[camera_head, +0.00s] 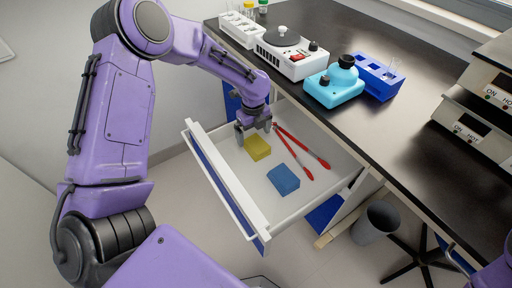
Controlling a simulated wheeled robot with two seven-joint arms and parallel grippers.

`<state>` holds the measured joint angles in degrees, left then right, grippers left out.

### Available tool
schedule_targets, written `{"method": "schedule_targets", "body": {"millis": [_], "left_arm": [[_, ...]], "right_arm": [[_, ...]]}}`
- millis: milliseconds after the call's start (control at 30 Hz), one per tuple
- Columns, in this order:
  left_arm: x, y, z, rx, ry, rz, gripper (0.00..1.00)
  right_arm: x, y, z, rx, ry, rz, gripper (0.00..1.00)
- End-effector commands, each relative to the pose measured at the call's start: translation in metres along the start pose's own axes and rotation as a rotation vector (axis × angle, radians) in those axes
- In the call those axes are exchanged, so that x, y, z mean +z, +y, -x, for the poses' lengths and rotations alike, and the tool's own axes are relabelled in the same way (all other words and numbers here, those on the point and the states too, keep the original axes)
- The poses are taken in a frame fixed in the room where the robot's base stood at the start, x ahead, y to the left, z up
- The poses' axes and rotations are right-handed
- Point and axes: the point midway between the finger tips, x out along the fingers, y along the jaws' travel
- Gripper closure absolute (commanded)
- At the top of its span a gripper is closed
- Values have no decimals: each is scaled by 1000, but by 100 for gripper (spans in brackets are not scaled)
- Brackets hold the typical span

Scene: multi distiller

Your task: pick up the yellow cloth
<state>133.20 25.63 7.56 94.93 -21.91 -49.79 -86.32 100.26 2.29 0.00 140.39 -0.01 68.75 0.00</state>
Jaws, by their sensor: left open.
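The yellow cloth (257,147) is a small folded block lying in the open white drawer (228,180), towards its back left. My left gripper (255,135) is open and points down right above the cloth, its fingers close to the cloth's far edge. Whether the fingers touch the cloth cannot be told. Part of my right arm shows at the lower right edge, but its gripper is out of view.
A blue cloth (283,179) and red-handled tongs (302,151) lie in the drawer, right of the yellow cloth. The black bench top (400,120) overhangs the drawer and carries a white device (291,54), a light-blue device (334,84) and a blue rack (377,78). A grey bin (375,222) stands below.

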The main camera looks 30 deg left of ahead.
Motion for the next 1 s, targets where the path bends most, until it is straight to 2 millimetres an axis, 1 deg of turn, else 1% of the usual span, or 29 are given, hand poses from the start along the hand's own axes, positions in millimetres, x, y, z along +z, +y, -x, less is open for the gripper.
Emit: {"method": "schedule_targets", "body": {"millis": [33,100,167,233,433,467,500,567,600,633,867,933,1000], "left_arm": [[0,0,-13,3,1,1,0],[0,-1,-24,2,0,1,0],[1,0,-31,2,-1,1,0],[1,0,-34,0,-1,1,0],[1,0,-34,-1,-1,1,0],[1,0,-34,-1,-1,1,10],[1,0,-34,-1,-1,1,23],[1,0,-34,-1,-1,1,42],[1,0,-34,0,-1,1,55],[1,0,-34,0,-1,1,58],[1,0,-33,-1,-1,1,58],[1,-1,-28,-1,-2,1,58],[1,-2,-16,-4,-3,1,58]], "right_arm": [[1,0,-3,0,0,0,64],[2,0,-4,0,0,0,64],[2,0,-5,0,0,0,64],[2,0,-5,0,0,0,64],[2,0,-5,0,0,0,64],[2,0,-5,0,0,0,64],[2,0,-5,0,0,0,64],[2,0,-5,0,0,0,64],[2,0,-5,0,0,0,64],[2,0,-5,0,0,0,64],[2,0,-4,0,0,0,64],[1,0,-3,0,0,0,64],[0,0,-1,0,0,0,64]]}}
